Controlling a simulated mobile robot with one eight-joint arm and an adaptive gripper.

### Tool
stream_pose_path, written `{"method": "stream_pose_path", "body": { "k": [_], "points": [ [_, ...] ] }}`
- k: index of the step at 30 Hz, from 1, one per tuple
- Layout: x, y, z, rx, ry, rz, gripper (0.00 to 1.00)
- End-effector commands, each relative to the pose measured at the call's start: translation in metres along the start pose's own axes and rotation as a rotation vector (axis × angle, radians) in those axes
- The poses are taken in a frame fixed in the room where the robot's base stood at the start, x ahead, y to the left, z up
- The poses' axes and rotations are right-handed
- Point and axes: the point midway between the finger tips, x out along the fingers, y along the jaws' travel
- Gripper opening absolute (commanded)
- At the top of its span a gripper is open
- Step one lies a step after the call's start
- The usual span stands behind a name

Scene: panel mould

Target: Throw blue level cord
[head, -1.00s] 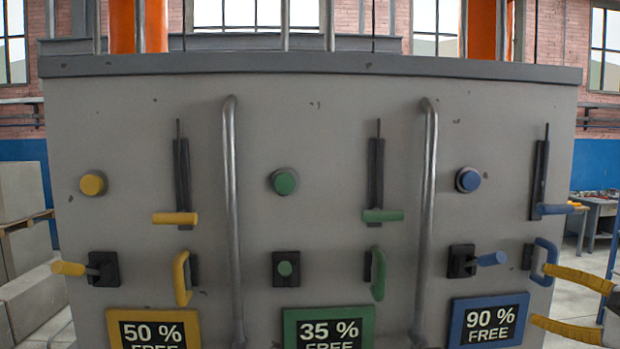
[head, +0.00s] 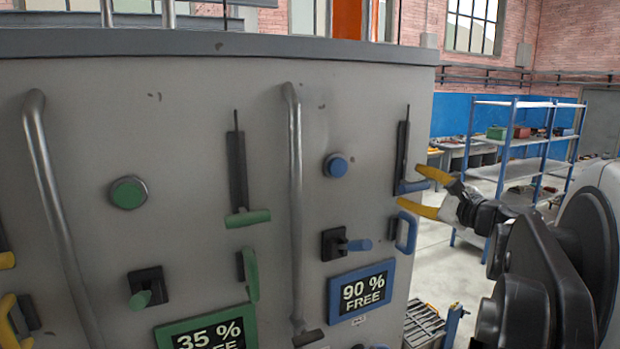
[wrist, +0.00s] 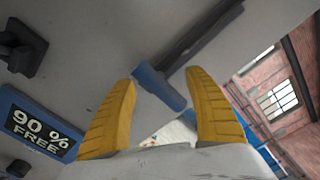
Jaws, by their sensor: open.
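The blue-handled slider lever (head: 412,187) sits at the lower end of a dark upright slot on the grey panel's right side. My gripper (head: 409,186) is open, its yellow fingers above and below the height of this handle. In the wrist view the blue bar (wrist: 160,88) lies between the two spread fingertips (wrist: 160,76); contact cannot be told. Other blue controls are a round button (head: 336,166), a short lever on a black plate (head: 355,245) and a loop handle (head: 406,232) just below my gripper.
A blue-framed 90 % FREE sign (head: 361,292) is below the short lever. Green controls (head: 248,218) are further left, past a vertical grey pipe (head: 296,180). A blue shelf rack (head: 512,150) stands behind at right. A grated crate (head: 424,325) is on the floor.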

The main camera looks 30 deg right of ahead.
Motion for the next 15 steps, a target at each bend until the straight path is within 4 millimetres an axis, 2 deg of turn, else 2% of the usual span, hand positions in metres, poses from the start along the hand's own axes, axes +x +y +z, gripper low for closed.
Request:
{"method": "stream_pose_path", "body": {
  "k": [4, 12, 14, 15],
  "points": [
    [0.0094, 0.0000, 0.0002, 0.000, 0.000, 0.001, 0.63],
    [0.0102, 0.0004, -0.0001, 0.000, 0.000, 0.000, 0.61],
    [0.0101, 0.0003, -0.0001, 0.000, 0.000, 0.000, 0.42],
    [0.0101, 0.0003, -0.0001, 0.000, 0.000, 0.000, 0.30]
  ]
}}
